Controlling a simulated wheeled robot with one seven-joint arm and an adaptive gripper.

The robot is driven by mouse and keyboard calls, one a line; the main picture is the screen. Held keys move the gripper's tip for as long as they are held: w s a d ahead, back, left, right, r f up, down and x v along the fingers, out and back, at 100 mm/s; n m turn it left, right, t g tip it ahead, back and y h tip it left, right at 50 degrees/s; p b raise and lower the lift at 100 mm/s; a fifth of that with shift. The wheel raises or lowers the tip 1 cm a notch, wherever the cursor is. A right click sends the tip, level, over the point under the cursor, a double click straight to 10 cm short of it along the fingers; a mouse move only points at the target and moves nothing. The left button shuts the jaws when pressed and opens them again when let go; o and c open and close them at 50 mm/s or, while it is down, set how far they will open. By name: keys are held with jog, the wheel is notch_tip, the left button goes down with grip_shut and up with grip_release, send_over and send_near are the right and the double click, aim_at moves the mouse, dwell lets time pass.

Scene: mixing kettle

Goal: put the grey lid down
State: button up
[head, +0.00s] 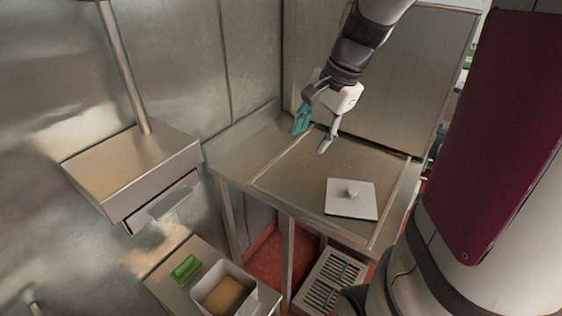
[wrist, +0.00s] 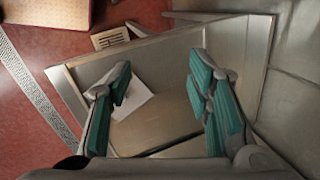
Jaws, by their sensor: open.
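The grey lid (head: 351,199) is a flat square plate with a small round knob on top. In the head view it lies flat on the steel table (head: 270,178), towards the table's front right. My gripper (head: 313,134) is open and empty. It hangs above the back part of the table, apart from the lid, up and to the left of it in the picture. In the wrist view the lid (wrist: 132,100) shows beside the left finger, partly hidden behind it. The right finger is over bare steel.
A steel box with a drawer (head: 135,170) is on the left wall. Below it, a white tub (head: 243,292) with tan contents stands beside a green object (head: 186,269) on a lower surface. A floor grate (head: 330,282) lies below the table. The table's left and middle are clear.

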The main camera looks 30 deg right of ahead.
jog(key=s+a+r+n+t, duration=0.1)
jog(key=s+a+r+n, duration=0.2)
jog(key=s+a+n, duration=0.3)
jog(key=s+a+r+n+t+h, duration=0.1)
jog(key=s+a+r+n, duration=0.3)
jog(key=a+n, duration=0.5)
jog(key=shift+s+a+n+h, duration=0.3)
jog(key=shift+s+a, duration=0.2)
jog(key=shift+s, duration=0.6)
